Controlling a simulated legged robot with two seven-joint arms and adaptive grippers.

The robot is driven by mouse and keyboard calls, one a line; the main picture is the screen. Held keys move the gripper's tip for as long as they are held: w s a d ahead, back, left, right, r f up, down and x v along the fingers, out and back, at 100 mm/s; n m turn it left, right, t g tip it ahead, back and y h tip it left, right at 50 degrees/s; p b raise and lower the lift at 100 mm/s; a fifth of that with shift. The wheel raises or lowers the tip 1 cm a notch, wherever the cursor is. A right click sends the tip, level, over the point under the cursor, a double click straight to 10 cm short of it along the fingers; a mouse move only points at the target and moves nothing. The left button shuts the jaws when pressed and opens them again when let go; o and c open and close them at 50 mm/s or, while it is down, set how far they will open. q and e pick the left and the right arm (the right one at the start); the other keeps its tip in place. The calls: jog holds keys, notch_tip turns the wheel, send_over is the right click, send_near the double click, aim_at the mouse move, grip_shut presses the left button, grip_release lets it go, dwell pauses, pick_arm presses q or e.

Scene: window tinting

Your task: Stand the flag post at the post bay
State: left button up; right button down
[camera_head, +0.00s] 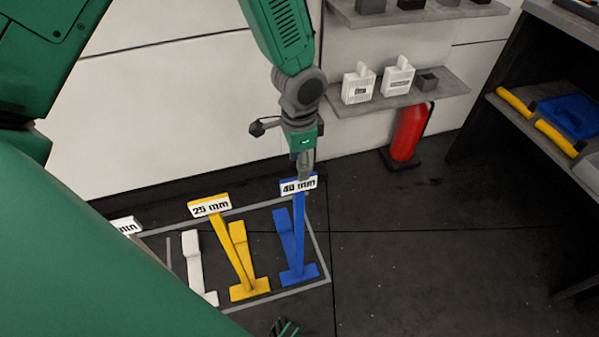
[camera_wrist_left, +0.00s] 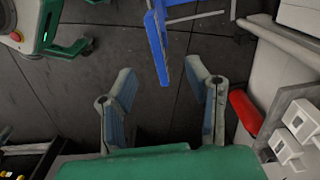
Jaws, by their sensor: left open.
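The blue flag post (camera_head: 299,235) with a white "40 mm" plate (camera_head: 298,185) stands nearly upright on a flat blue foot, with a shorter blue piece beside it. It is inside the grey-outlined floor bay (camera_head: 322,252). A yellow post (camera_head: 232,250) with a "25 mm" plate stands to its left. My left gripper (camera_head: 305,170) is at the blue post's top, by the plate; I cannot tell if they touch. In the left wrist view, the open fingers (camera_wrist_left: 160,85) have a blue piece (camera_wrist_left: 158,45) just beyond them. My right gripper is not clearly seen.
A white post (camera_head: 197,265) and a partly hidden plate (camera_head: 127,226) are farther left. A red extinguisher (camera_head: 408,132) stands by the wall under a shelf (camera_head: 440,90) with white boxes. A dark rack (camera_head: 500,105) is at right. The floor right of the bay is clear.

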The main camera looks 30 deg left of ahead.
pick_arm(q)
jog(key=shift+r+p, duration=0.35)
jog(key=shift+r, duration=1.65)
jog(key=s+f+n, duration=0.2)
jog(key=s+f, duration=0.3)
jog(key=s, duration=0.3)
jog(key=s+a+f+n, duration=0.1)
jog(key=s+f+n, duration=0.2)
jog(key=s+f, duration=0.2)
jog(key=s+a+f+n, duration=0.1)
jog(key=s+f, duration=0.4)
jog(key=s, duration=0.5)
jog(key=shift+s+a+n+t, duration=0.15)
jog(key=shift+s+n+t, duration=0.2)
jog(key=shift+n, duration=0.35)
